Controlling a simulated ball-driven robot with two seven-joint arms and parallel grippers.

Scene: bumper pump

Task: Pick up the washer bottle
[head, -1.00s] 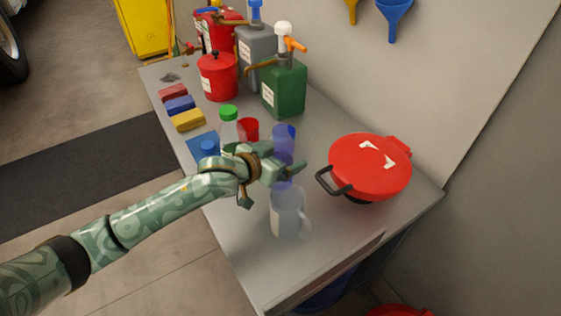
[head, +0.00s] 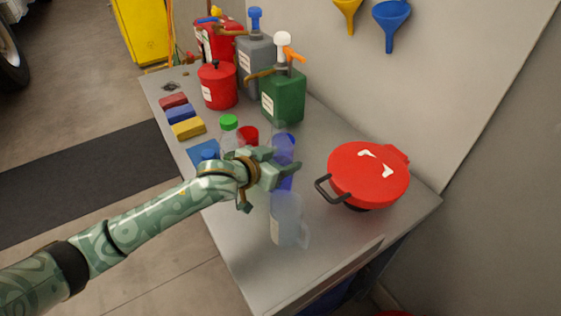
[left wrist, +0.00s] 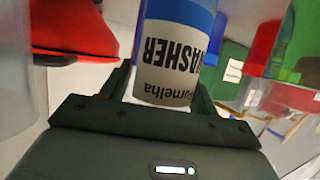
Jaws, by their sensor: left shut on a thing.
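The washer bottle (head: 284,144) is a translucent blue bottle with a darker blue top, standing upright among other items on the grey bench in the head view. My left gripper (head: 287,172) is shut on it around its body. Part of the bottle is hidden behind the fingers. In the left wrist view the bottle (left wrist: 172,62) sits between the two fingers, its white label reading "WASHER" upside down. I cannot tell whether its base touches the bench. My right gripper is not in view.
A clear jug (head: 287,222) stands just in front of the bottle. A red lidded pan (head: 368,172) is to the right. A green-capped bottle (head: 229,128) and red cup (head: 249,136) are close behind left. A green pump canister (head: 284,98) stands further back. The bench's front end is clear.

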